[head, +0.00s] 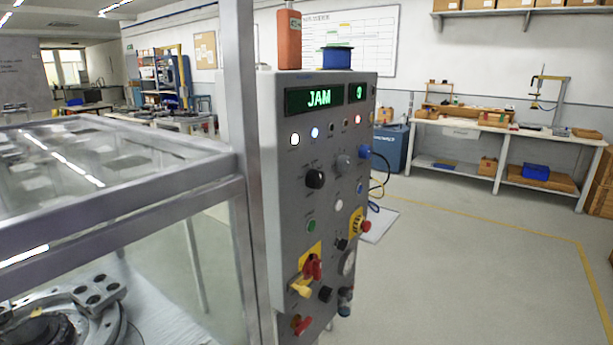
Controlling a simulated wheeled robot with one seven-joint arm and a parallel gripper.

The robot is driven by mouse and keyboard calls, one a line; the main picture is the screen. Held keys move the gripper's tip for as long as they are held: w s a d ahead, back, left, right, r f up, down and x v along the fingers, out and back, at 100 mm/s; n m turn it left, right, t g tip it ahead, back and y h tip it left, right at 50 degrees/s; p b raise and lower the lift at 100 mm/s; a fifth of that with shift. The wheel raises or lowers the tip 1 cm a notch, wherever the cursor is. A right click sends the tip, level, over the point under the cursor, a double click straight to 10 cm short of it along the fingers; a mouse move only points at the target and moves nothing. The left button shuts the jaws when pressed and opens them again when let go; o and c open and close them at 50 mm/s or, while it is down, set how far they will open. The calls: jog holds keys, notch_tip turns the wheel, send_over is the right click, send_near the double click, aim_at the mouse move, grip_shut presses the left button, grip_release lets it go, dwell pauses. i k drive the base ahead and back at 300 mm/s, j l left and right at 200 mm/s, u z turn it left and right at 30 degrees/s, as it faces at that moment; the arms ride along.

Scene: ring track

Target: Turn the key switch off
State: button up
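A grey control panel (283,210) stands in the middle of the head view, seen at an angle. Its face carries several knobs, buttons and levers. A small dark fitting (341,244) below the yellow-backed red button may be the key switch, but it is too small to tell, and no key is clear on it. A black knob (315,179) and a grey knob (343,163) sit higher up. A red rotary handle (313,268) is on a yellow plate. The green display (318,98) reads "JAM". My gripper is not in view.
A metal-framed clear enclosure (120,180) fills the left side, with machinery inside. A red button (366,226), a yellow lever (300,288) and a red lever (302,325) stick out of the panel. The floor (470,260) to the right is open, up to a workbench (500,130).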

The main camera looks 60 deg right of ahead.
aim_at(341, 244)
jog(key=l+z, duration=0.75)
jog(key=i+l+z, duration=0.1)
jog(key=l+z, duration=0.15)
jog(key=z, duration=0.15)
